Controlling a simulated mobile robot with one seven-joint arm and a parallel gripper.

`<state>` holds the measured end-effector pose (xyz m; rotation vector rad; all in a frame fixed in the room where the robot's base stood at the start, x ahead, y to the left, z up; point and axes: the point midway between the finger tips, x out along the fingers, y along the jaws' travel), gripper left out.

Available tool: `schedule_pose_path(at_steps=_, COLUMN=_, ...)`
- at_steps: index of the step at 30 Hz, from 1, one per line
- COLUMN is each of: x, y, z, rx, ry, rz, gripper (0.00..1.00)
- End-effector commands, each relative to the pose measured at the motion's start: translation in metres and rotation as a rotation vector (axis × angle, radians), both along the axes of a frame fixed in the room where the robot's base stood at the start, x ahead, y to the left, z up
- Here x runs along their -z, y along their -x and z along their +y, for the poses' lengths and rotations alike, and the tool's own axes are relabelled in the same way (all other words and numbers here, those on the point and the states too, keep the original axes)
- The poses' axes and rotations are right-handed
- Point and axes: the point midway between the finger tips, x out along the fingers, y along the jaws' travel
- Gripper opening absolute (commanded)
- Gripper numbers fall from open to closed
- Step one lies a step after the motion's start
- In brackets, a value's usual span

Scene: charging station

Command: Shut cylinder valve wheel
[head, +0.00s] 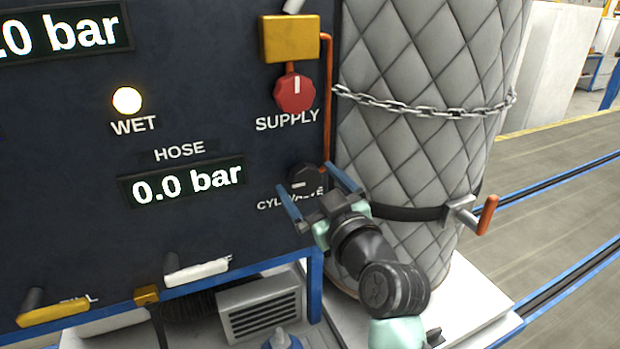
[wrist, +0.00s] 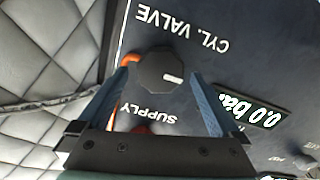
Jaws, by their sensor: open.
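The cylinder valve wheel is a small dark knob (head: 302,178) with a white mark, on the dark panel by the label "CYL. VALVE". In the wrist view the dark knob (wrist: 160,76) sits between my two fingers, with its white mark pointing right. My gripper (head: 317,178) is open, its blue fingers pointing at the panel on either side of the knob. I cannot tell whether the fingers touch it. In the head view my gripper partly covers the label.
A red supply knob (head: 295,92) under a yellow block (head: 289,38) is above. An orange pipe (head: 328,100) runs down the panel's right edge. A quilted grey cylinder (head: 420,130) with a chain (head: 430,108) stands close right. The hose display (head: 186,183) reads 0.0 bar.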

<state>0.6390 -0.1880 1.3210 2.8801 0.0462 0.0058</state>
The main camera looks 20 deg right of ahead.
Motion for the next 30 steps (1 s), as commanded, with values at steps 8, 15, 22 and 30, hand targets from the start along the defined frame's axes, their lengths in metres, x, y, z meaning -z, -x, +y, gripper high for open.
schedule_pose_path(at_steps=8, x=0.0003, y=-0.0009, z=0.0001, rx=0.000, ry=0.000, rz=0.000, gripper=0.98)
schedule_pose_path(at_steps=15, x=0.0004, y=-0.0007, z=0.0001, rx=0.000, ry=0.000, rz=0.000, gripper=0.55)
schedule_pose_path(at_steps=22, x=0.0005, y=-0.0006, z=0.0000, rx=0.000, ry=0.000, rz=0.000, gripper=0.17)
schedule_pose_path(at_steps=30, x=0.0009, y=-0.0008, z=0.0001, rx=-0.001, ry=-0.032, rz=0.002, gripper=0.17)
